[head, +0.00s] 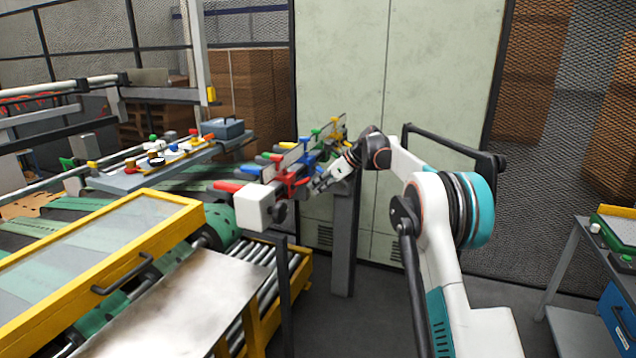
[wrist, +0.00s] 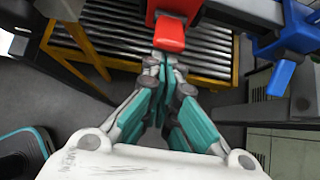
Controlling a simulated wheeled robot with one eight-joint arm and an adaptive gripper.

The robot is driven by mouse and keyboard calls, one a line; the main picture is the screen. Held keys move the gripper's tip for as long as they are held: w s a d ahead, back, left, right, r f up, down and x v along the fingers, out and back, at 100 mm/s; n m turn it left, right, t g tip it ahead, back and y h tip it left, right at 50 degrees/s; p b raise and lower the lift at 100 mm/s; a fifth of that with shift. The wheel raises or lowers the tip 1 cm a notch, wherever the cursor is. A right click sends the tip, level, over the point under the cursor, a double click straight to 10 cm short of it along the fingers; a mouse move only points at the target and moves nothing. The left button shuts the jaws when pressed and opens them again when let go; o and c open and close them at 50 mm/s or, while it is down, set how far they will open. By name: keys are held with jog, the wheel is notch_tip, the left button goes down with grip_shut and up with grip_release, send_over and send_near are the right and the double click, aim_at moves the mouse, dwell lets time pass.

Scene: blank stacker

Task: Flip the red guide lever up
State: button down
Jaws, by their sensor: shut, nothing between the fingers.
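The red guide lever (wrist: 170,33) is at the top middle of the wrist view, on a dark cross bar, with its blunt end toward me. In the head view a red guide part (head: 288,180) sits on the rail assembly just left of my gripper (head: 317,187). My gripper, also in the wrist view (wrist: 165,60), is shut and empty. Its fingertips are right by the lever's end; I cannot tell whether they touch it. The lever's far end is out of the wrist view.
A blue lever (wrist: 280,78) hangs to the right of the red one. A white block (head: 254,207) ends the rail assembly. A yellow-framed roller conveyor (wrist: 205,55) lies below. A yellow-framed cover (head: 185,199) stands left. Pale cabinets (head: 440,90) stand behind the arm.

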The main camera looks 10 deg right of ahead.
jog(key=shift+w+a+r+p, duration=0.1)
jog(key=shift+r+p, duration=0.4)
jog(key=shift+p, duration=0.05)
dwell(0.4)
notch_tip(320, 180, down, 4)
jog(key=s+d+b, duration=0.1)
jog(key=d+b, duration=0.1)
jog(key=p+v, duration=0.2)
jog(key=v, duration=0.8)
jog(key=shift+a+r, duration=0.3)
jog(key=shift+r, duration=0.1)
